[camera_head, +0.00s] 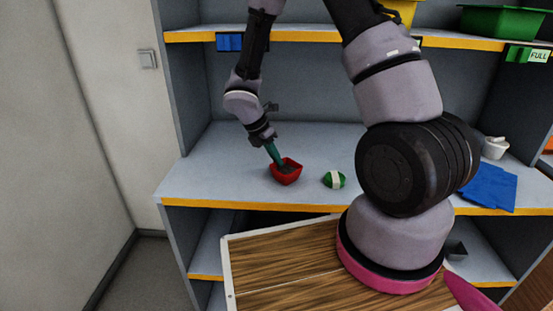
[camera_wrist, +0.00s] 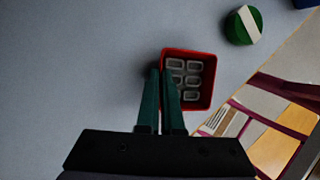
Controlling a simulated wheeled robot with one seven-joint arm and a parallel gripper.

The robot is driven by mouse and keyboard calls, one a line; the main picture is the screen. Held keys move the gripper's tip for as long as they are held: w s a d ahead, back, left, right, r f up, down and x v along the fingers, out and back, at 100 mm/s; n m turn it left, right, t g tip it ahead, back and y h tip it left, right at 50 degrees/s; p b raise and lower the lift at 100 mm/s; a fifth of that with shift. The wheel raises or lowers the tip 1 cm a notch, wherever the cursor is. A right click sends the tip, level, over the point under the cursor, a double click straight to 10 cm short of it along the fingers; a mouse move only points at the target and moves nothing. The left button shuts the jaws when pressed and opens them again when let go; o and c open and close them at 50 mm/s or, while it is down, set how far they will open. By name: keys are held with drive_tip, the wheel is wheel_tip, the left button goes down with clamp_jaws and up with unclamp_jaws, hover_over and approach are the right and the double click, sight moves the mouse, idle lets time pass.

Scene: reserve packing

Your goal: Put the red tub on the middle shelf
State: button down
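The red tub (camera_head: 286,174) is over the middle shelf (camera_head: 215,178), left of centre and near the front edge. In the wrist view the tub (camera_wrist: 207,58) is upright with several small grey blocks in it. My gripper (camera_head: 272,157) reaches down to it from above. In the wrist view the green fingers of my gripper (camera_wrist: 162,72) are close together on either side of the tub's left wall, pinching it. The tub is at or just above the shelf surface; I cannot tell if it rests there.
A green round item with a white band (camera_head: 334,180) lies right of the tub. Farther right are a blue cloth (camera_head: 489,187) and a white mortar-like bowl (camera_head: 495,148). The upper shelf (camera_head: 300,36) holds a green bin (camera_head: 495,21). The shelf left of the tub is clear.

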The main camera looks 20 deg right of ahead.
drive_tip(key=c, duration=1.1)
unclamp_jaws()
drive_tip(key=shift+f, duration=0.1)
drive_tip(key=v, duration=1.2)
drive_tip(key=shift+s+d+r+m+t+y, duration=1.15)
drive_tip(key=shift+s+d+r+m, duration=1.1)
drive_tip(key=shift+r+m, duration=2.25)
drive_tip(key=shift+s+d+r+m+t+y, duration=1.3)
drive_tip(key=shift+s+r+m, duration=1.9)
drive_tip(key=shift+r+m, duration=1.3)
drive_tip(key=shift+s+d+r+m+t+y, duration=1.05)
drive_tip(key=shift+s+d+r+m, duration=1.25)
drive_tip(key=shift+r+m, duration=2.15)
drive_tip(key=shift+s+a+f+m, duration=0.4)
drive_tip(key=shift+a+f+m, duration=0.05)
drive_tip(key=shift+f+m, duration=0.1)
